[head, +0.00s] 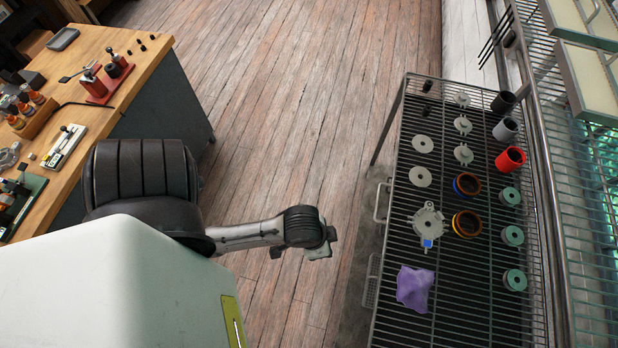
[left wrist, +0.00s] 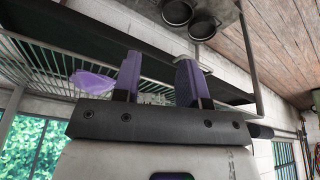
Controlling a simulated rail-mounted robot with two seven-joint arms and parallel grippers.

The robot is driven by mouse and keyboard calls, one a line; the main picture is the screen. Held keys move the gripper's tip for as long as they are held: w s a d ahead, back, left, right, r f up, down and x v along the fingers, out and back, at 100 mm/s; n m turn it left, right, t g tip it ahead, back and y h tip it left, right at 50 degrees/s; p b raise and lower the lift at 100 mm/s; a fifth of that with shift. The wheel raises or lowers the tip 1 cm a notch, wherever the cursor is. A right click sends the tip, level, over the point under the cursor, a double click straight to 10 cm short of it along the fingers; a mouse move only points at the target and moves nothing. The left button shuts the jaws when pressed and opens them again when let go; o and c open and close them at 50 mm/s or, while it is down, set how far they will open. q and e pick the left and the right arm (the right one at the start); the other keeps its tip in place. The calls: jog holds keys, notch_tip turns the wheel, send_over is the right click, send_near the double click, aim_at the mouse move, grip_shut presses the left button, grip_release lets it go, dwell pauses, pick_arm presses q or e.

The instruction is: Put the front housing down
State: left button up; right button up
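A grey, lobed metal housing (head: 427,221) lies on the wire rack shelf (head: 455,300) in the head view, with a small blue patch at its lower edge. It looks like the front housing, but I cannot tell for certain. My left gripper (head: 322,252) is to the left of the rack, over the floor and apart from the housing. In the left wrist view my left gripper (left wrist: 159,82) has its two purple-faced fingers spread, with nothing between them. My right gripper is in neither view.
A purple cloth (head: 414,288) lies on the rack below the housing; it also shows in the left wrist view (left wrist: 92,82). Pale discs (head: 422,145), copper rings (head: 466,223) and green-ended cylinders (head: 513,236) share the shelf. A wooden workbench (head: 140,75) stands left, with open floor between.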

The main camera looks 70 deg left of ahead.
pick_arm(q)
jog(key=shift+y, duration=0.4)
jog(key=s, duration=0.1)
jog(key=s+a+r, duration=0.1)
jog(key=s+a, duration=0.1)
jog(key=shift+s+r, duration=0.2)
jog(key=shift+s, duration=0.05)
notch_tip(320, 180, up, 18)
jog(key=p, duration=1.7)
jog(key=shift+f+p, duration=0.2)
jog(key=shift+p, duration=0.15)
jog(key=shift+d, duration=0.1)
